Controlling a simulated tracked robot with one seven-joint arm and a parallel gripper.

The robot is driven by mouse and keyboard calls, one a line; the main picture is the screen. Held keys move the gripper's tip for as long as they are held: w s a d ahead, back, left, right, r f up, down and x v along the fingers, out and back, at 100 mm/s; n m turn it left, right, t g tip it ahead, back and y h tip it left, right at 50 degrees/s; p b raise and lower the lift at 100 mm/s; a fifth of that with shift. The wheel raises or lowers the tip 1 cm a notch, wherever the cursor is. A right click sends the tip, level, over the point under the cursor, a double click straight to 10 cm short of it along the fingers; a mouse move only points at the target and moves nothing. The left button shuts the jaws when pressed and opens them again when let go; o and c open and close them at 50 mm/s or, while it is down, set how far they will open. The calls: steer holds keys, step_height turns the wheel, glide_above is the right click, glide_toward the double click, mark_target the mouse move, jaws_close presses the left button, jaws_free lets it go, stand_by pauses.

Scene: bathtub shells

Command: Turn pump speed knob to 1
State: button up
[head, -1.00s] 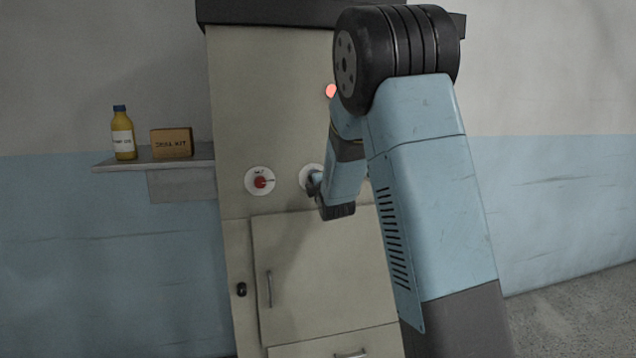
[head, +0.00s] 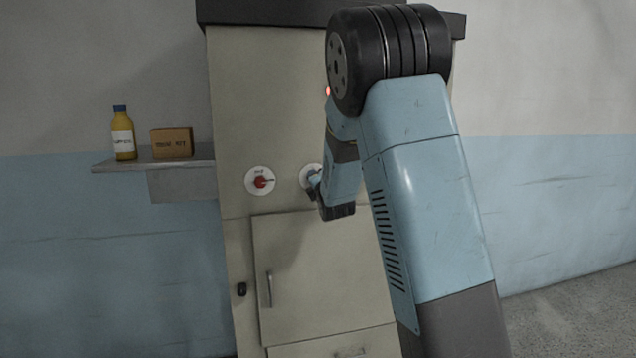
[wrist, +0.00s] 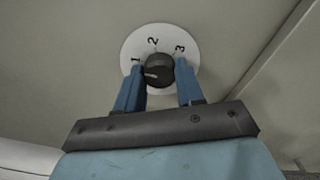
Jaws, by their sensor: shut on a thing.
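The pump speed knob (wrist: 159,69) is a black round knob on a white dial plate (wrist: 131,49) marked 1, 2 and 3. Its pale pointer line points left in the wrist view, close to the 1 and slightly below it. My gripper (wrist: 160,77) has one blue finger on each side of the knob and is shut on it. In the head view, my gripper (head: 314,184) is at the right-hand white dial (head: 306,172), covering most of it. The knob itself is hidden there.
A second white dial with a red knob (head: 261,182) is to the left on the cabinet (head: 265,110). Below is a cabinet door (head: 315,280) with a handle. A shelf (head: 125,166) at left holds a yellow bottle (head: 123,140) and a box (head: 172,143).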

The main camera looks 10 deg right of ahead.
steer(key=shift+a+f, duration=0.15)
steer(key=shift+f, duration=0.25)
steer(key=o, duration=0.7)
steer(key=shift+c, duration=0.2)
steer(key=o, duration=0.4)
steer(key=shift+r, duration=0.2)
steer(key=s, duration=1.3)
steer(key=shift+s, duration=0.35)
